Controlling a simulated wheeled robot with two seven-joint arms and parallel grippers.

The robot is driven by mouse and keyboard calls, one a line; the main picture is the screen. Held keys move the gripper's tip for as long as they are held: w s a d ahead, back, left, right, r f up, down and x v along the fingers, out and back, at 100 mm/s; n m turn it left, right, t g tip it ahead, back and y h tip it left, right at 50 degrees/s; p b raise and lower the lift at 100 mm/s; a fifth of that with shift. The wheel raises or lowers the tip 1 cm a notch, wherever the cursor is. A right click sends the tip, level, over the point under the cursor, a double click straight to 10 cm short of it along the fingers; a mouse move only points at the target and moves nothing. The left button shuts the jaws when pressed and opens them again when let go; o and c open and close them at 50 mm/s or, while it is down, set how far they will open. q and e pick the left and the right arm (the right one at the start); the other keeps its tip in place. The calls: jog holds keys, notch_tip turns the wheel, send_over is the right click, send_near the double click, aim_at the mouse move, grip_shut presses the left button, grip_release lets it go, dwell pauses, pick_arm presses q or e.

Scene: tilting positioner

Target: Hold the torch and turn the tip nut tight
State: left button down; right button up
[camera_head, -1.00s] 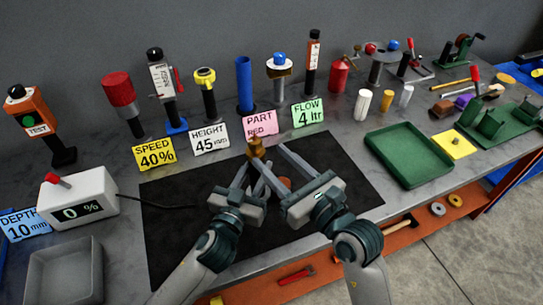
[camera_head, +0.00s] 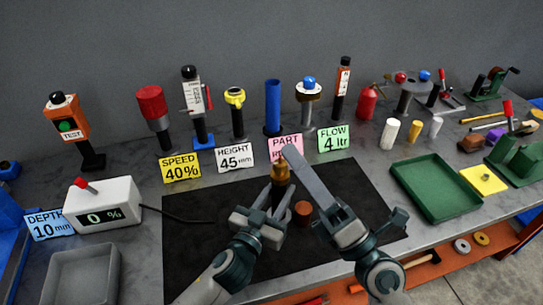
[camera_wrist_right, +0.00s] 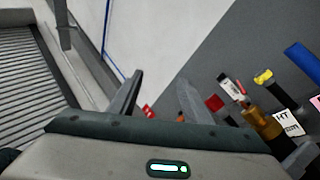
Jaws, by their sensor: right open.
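The torch shows as a brass piece (camera_head: 280,170) standing upright above the black mat, with its lower part between the fingers of my left gripper (camera_head: 279,195). Those fingers look closed on it. Which brass part is the tip nut is too small to tell. My right gripper (camera_head: 293,158) is open, with one finger just right of the torch's top in the head view; its other finger is not clear there. The right wrist view shows both fingers wide apart, with the brass piece (camera_wrist_right: 262,122) beside the right-hand finger. I cannot tell whether they touch.
A copper-coloured round piece (camera_head: 303,208) is on the black mat (camera_head: 205,235). Behind stand several tools with signs, such as PART (camera_head: 284,146). A readout box (camera_head: 103,204) is left, with a grey tray (camera_head: 80,275) in front. A green tray (camera_head: 436,187) is right.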

jog(key=w+d+m+t+h, duration=0.4)
jog(key=d+m+h, duration=0.15)
jog(key=m, duration=1.15)
jog(key=m+g+h, duration=0.2)
jog(key=m+g, duration=0.4)
jog(key=m, duration=0.4)
send_near(276, 162)
jog(key=shift+w+d+f+y, duration=0.15)
jog(key=shift+w+f+y, duration=0.1)
jog(key=shift+w+f, duration=0.3)
jog(key=shift+w+r, duration=0.1)
jog(key=shift+w, duration=0.15)
jog(key=x, duration=1.1)
jog(key=shift+w+a, duration=0.25)
jog(key=shift+a, duration=0.1)
jog(key=shift+c, duration=0.6)
jog(key=c, duration=0.9)
